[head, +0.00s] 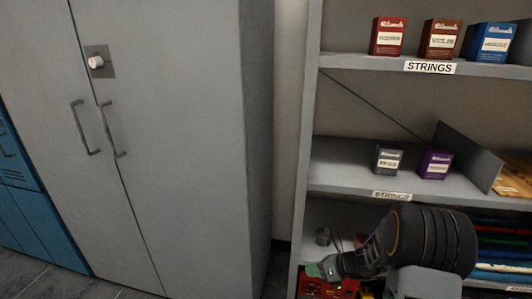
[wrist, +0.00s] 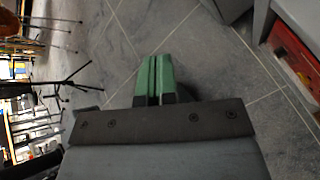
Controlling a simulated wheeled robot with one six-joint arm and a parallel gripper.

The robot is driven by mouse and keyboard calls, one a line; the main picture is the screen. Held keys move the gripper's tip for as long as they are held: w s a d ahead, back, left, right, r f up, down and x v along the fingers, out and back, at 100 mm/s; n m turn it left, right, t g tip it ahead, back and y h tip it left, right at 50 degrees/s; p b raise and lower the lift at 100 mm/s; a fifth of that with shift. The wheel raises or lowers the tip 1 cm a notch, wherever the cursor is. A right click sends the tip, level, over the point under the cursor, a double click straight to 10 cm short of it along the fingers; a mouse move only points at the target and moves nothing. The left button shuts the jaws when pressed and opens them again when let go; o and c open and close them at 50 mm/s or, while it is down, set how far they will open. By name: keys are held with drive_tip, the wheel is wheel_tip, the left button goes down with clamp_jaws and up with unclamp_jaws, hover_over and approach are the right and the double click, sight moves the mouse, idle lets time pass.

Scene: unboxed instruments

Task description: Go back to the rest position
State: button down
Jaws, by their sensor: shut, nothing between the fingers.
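My gripper shows in the wrist view (wrist: 159,77) with its two green fingers together and nothing between them. It points toward the grey tiled floor (wrist: 130,38). In the head view my gripper (head: 316,270) is at the lower right, in front of the lower part of the shelf unit. My dark arm links beside it hide part of the lower shelves.
A grey cabinet (head: 170,130) with shut doors stands at left. The shelf unit holds a red box (head: 387,37), a brown box (head: 441,40), a blue box (head: 489,43), a grey box (head: 388,159) and a purple box (head: 434,163). Black stands (wrist: 65,82) show in the wrist view.

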drive_tip(key=s+r+n+h+p, duration=0.3)
drive_tip(key=s+r+n+p, duration=0.2)
drive_tip(key=r+n, duration=0.4)
drive_tip(key=s+d+r+n+h+p, duration=0.1)
drive_tip(key=s+r+n+h+p, duration=0.3)
drive_tip(key=r, duration=1.1)
drive_tip(key=s+r+n+h+p, duration=0.3)
drive_tip(key=s+r+n+p, duration=0.4)
drive_tip(key=r+n, duration=0.6)
drive_tip(key=n+p, duration=0.2)
drive_tip(key=shift+d+n+h, duration=0.25)
drive_tip(key=shift+n+h, duration=0.05)
drive_tip(key=shift+n, duration=0.1)
drive_tip(key=c, duration=1.8)
unclamp_jaws()
